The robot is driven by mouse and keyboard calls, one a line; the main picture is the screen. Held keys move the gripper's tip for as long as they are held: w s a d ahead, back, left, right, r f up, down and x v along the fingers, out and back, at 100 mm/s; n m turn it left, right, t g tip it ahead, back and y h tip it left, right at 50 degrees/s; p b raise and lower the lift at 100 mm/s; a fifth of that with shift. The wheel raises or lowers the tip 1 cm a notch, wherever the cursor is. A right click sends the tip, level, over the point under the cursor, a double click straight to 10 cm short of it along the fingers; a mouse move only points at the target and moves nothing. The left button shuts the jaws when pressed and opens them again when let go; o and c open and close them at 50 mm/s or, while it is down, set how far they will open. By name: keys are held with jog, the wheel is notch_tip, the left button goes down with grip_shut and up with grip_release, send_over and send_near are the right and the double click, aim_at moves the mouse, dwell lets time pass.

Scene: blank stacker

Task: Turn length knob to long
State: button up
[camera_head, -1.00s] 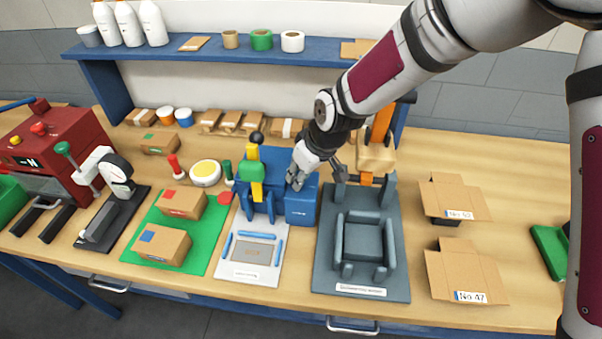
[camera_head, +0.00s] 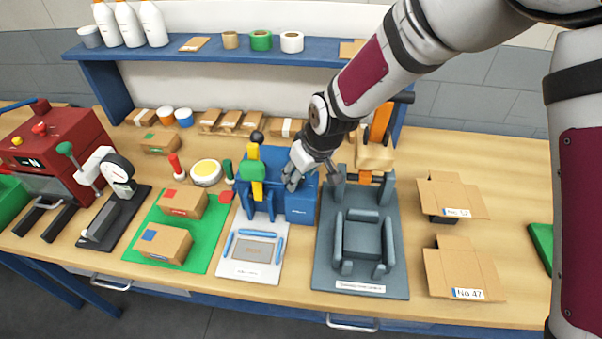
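The blue machine (camera_head: 262,162) stands at the middle of the bench with yellow and green parts on its front and a black ball on top. A blue box (camera_head: 301,204) with small white lettering forms its right side. My gripper (camera_head: 313,180) points down at the top of this box, its fingers spread apart and nothing visible between them. I cannot make out a length knob or its setting; the gripper covers part of the box top. Whether the fingers touch the box cannot be told.
A dark grey fixture (camera_head: 361,245) stands close on the right, with an orange-handled press (camera_head: 376,150) behind it. A green mat (camera_head: 206,238) with cartons lies left. Flat cardboard blanks (camera_head: 463,268) lie right. A blue shelf (camera_head: 215,52) runs along the back.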

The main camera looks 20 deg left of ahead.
jog(key=v, duration=1.2)
